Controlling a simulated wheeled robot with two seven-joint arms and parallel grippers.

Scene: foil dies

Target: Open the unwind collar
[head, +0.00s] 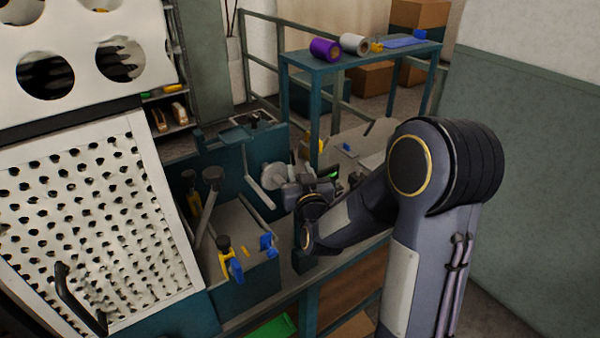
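My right arm reaches in from the right, over the teal machine bench. Its gripper (318,187) is small and dark at the machine, beside a pale round disc on a shaft (273,176). This disc may be part of the unwind collar, but I cannot tell for sure. The wrist and forearm cover part of this area, so the collar's state and any contact with it are hidden. The fingers are too small and dark to show whether they are open or shut. My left gripper is not in view.
A teal stand (362,58) behind holds a purple roll (324,49) and a silver roll (354,43). A white perforated panel (90,215) with a black handle fills the left. Yellow and blue clamps (231,262) sit at the bench front. Cardboard boxes (419,14) stand behind.

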